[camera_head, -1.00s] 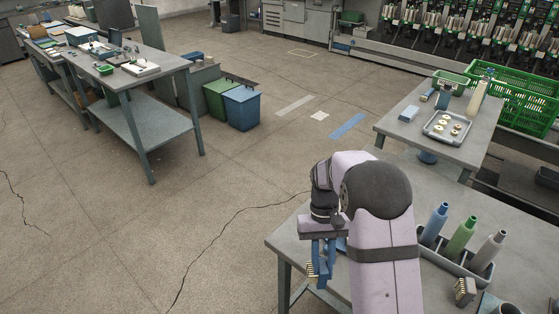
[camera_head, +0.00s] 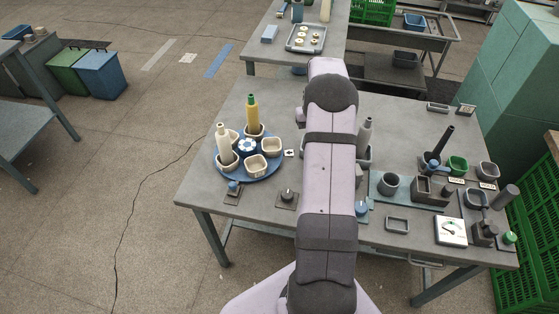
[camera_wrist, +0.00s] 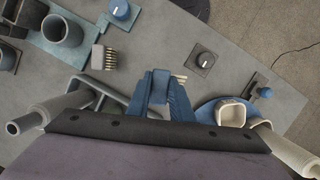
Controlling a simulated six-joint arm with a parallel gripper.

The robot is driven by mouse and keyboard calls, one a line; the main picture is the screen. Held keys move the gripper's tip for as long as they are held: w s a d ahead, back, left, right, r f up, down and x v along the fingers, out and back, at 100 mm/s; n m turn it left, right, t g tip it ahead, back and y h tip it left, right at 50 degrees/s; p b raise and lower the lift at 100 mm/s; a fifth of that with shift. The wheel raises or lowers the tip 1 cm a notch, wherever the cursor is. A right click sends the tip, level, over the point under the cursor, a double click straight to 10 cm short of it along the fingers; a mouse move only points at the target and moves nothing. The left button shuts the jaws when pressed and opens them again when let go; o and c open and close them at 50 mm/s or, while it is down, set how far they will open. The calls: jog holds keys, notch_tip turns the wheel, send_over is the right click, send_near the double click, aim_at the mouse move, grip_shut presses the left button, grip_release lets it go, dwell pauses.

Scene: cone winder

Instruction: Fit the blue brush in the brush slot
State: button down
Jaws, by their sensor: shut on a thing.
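In the wrist view my gripper (camera_wrist: 161,98) has blue fingers closed together above the table. Pale bristles (camera_wrist: 182,78) stick out beside the fingers; they belong to the blue brush held there, and its body blends with the blue fingers. In the head view my arm hides the gripper and the held brush. I cannot tell which fixture is the brush slot.
A dark knob (camera_wrist: 203,60) shows in the wrist view. The far right tabletop is more open.

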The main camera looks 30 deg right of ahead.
jog(key=s+d+m+p, duration=0.3)
jog(key=s+d+m, duration=0.1)
jog(key=s+d, duration=2)
jog(key=shift+s+d+r+m+t+p, duration=0.15)
jog(key=shift+s+r+m+t+p, duration=0.1)
jog(key=shift+r+m+t+p, duration=0.15)
jog(key=shift+w+b+x, duration=0.15)
jog(key=shift+b+x, duration=0.3)
jog(key=shift+x, duration=0.4)
jog(key=shift+w+b+x, duration=0.2)
jog(key=shift+b+x, duration=0.2)
jog(key=shift+x, duration=0.4)
dwell(1.4)
jog(key=shift+d, duration=0.1)
jog(key=c, duration=1)
grip_release()
jog(key=shift+f, duration=0.1)
jog(key=shift+s+a+r+p+v, duration=0.1)
jog(key=shift+s+p+v, duration=0.15)
jog(key=shift+p+v, duration=0.85)
jog(key=shift+s+a+r+p+v, duration=0.25)
jog(key=shift+p+v, duration=0.4)
jog(key=shift+v, duration=0.9)
jog(key=shift+s+f+p+v, duration=0.15)
jog(key=shift+s+p+v, duration=0.15)
jog(key=shift+p+v, duration=0.8)
